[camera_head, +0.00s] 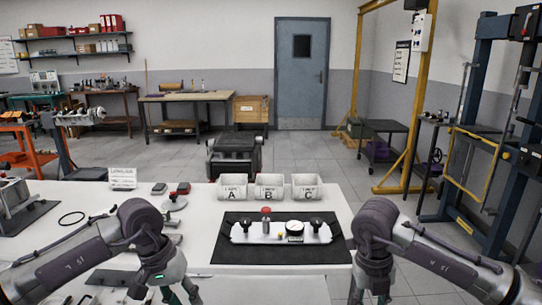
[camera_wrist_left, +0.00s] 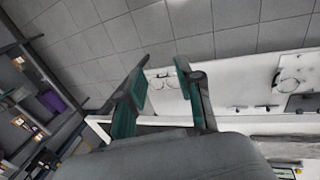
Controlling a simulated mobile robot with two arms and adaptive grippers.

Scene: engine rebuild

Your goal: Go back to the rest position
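My left gripper (camera_head: 178,296) hangs over the front of the white workbench (camera_head: 200,245), pointing down, its tips at the picture's bottom edge. In the left wrist view its two green-padded fingers (camera_wrist_left: 163,62) are spread, with nothing between them. My right gripper (camera_head: 370,296) hangs at the bench's front right corner. Its fingers look spread, but their tips are cut off by the bottom edge and I see nothing held. Both arms are bent, one on each side of the black mat (camera_head: 238,256).
On the mat lies a white plate with black knobs, a red-topped part (camera_head: 266,214) and a gauge (camera_head: 295,228). Bins A (camera_head: 232,194), B (camera_head: 269,194) and C (camera_head: 306,193) stand behind it. A black ring (camera_head: 72,218) lies at left.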

